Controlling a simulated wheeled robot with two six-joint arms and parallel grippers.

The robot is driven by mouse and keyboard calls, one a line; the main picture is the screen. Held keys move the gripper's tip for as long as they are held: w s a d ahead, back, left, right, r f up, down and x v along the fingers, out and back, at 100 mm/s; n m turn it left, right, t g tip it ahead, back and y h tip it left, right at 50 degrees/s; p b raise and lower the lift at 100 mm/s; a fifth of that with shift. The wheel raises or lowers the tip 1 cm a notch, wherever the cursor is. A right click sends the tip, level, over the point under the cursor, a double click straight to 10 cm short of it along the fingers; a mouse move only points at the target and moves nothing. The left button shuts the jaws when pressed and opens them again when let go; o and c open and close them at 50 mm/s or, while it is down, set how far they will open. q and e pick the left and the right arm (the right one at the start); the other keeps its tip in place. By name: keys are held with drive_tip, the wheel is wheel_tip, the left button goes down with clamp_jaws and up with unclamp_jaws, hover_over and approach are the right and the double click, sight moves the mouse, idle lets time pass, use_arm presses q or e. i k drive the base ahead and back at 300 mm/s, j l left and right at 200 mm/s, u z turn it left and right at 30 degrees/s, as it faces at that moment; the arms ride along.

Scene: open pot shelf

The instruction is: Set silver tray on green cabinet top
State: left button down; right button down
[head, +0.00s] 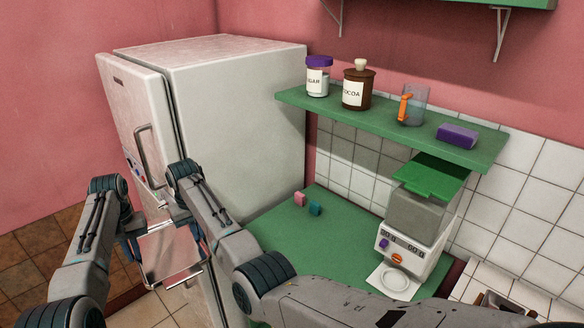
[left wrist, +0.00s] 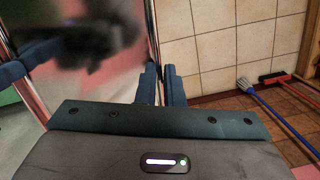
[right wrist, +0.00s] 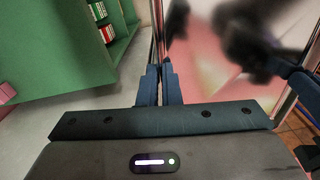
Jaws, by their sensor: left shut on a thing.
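The silver tray (head: 170,258) is a shiny, mirror-like panel held low in front of the fridge in the head view. My left gripper (head: 131,248) is at its left side, shut on its edge; the tray's reflective face also shows in the left wrist view (left wrist: 90,75). My right gripper (head: 195,236) is at its right side, with its fingers closed about the rim in the right wrist view (right wrist: 159,84). A green surface (head: 345,243) lies right of the fridge, below the wall shelf; the tray is apart from it. My right arm hides part of its front.
A white fridge (head: 240,110) stands left of the green surface. Pink and teal blocks (head: 307,204) and a white machine (head: 412,235) stand on that surface. A green shelf (head: 390,124) with jars hangs above. Brooms (left wrist: 270,110) lean near the tiled wall.

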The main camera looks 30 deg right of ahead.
sight(309, 260)
drive_tip(key=i+j+z, duration=0.2)
drive_tip(key=z, duration=0.25)
drive_tip(key=i+j+z, duration=0.15)
drive_tip(key=j+z, duration=0.15)
drive_tip(key=z, duration=0.15)
drive_tip(key=i+j+z, duration=0.1)
drive_tip(key=j+z, duration=0.7)
drive_tip(key=j, duration=0.2)
drive_tip(key=j+z, duration=0.35)
drive_tip(key=j, duration=0.15)
drive_tip(key=j+z, duration=0.4)
drive_tip(key=j, duration=0.15)
drive_tip(key=k+l, duration=0.05)
